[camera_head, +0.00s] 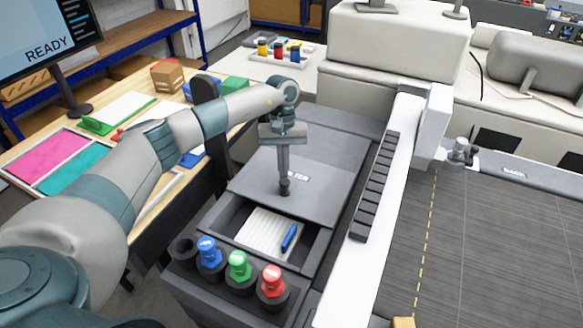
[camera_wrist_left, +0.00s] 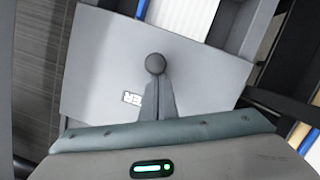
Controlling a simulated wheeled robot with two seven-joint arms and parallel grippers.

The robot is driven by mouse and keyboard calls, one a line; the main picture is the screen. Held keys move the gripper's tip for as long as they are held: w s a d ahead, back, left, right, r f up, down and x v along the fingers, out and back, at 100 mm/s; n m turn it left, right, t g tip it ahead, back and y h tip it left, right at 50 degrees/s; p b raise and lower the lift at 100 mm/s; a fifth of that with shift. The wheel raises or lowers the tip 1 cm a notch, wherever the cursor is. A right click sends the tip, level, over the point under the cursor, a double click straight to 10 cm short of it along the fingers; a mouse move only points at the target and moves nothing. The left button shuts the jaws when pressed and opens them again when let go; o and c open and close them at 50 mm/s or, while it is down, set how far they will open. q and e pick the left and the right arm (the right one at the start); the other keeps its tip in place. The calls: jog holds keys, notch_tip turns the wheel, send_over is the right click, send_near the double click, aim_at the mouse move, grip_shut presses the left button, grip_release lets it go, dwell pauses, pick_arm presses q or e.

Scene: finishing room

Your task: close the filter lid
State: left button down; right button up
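The filter lid (camera_head: 309,181) is a flat grey panel on the dark machine, with a dark round knob (camera_head: 285,187) and a partly hidden label. It covers the rear part of the bay and leaves the front part open. The lid also shows in the left wrist view (camera_wrist_left: 205,80) with its knob (camera_wrist_left: 155,63). My left gripper (camera_head: 284,178) points down at the knob. Its fingers are together in a narrow shaft, and their tips are at the knob, on the side away from the opening. Whether they touch it is unclear. My right gripper is not in view.
The open bay (camera_head: 322,255) holds a white pad (camera_head: 262,232) and a blue pen (camera_head: 289,237). Blue (camera_head: 208,252), green (camera_head: 239,266) and red (camera_head: 272,281) capped items stand along its front. A white rail (camera_head: 393,180) runs close on the right. A cluttered workbench lies left.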

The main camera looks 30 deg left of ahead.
pick_arm(q)
jog(key=s+b, duration=0.4)
jog(key=s, duration=1.1)
jog(key=shift+s+d+f, duration=0.15)
jog(key=shift+d, duration=0.3)
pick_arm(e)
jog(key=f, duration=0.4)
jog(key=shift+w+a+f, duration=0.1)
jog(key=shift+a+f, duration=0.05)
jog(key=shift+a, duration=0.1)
pick_arm(q)
jog(key=shift+f, duration=0.1)
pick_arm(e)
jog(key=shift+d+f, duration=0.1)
